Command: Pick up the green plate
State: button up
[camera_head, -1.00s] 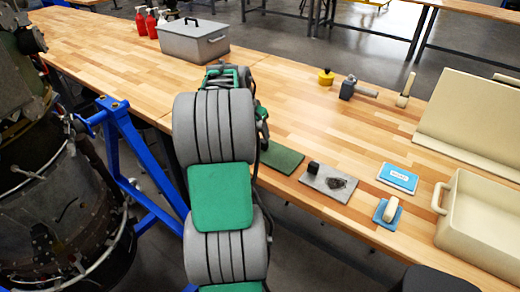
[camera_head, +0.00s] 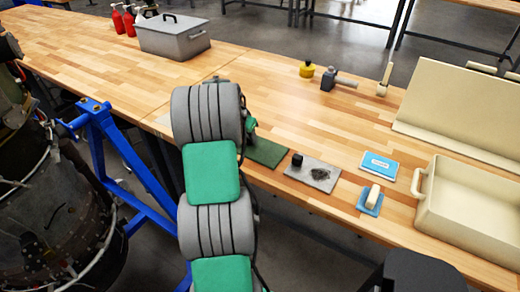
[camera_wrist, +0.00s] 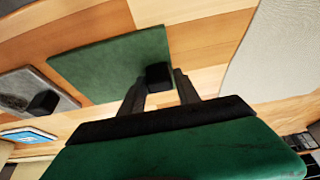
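The green plate (camera_head: 266,152) lies flat on the wooden workbench near its front edge, left of the grey plate. My arm hides its left part in the head view. In the wrist view the green plate (camera_wrist: 105,65) shows more fully, with a black block (camera_wrist: 158,77) at its right edge. My gripper (camera_wrist: 160,82) is open, with one finger on each side of this block. I cannot tell whether the fingers touch it.
A grey plate (camera_head: 325,172) with a black block lies right of the green plate. A blue-and-white box (camera_head: 378,166), a blue brush-like item (camera_head: 371,200) and a beige tray (camera_head: 430,208) stand farther right. A grey toolbox (camera_head: 176,45) stands at the back left. A blue stand (camera_head: 98,130) is left.

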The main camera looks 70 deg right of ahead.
grip_shut()
jog(key=shift+r, duration=0.1)
dwell(0.9)
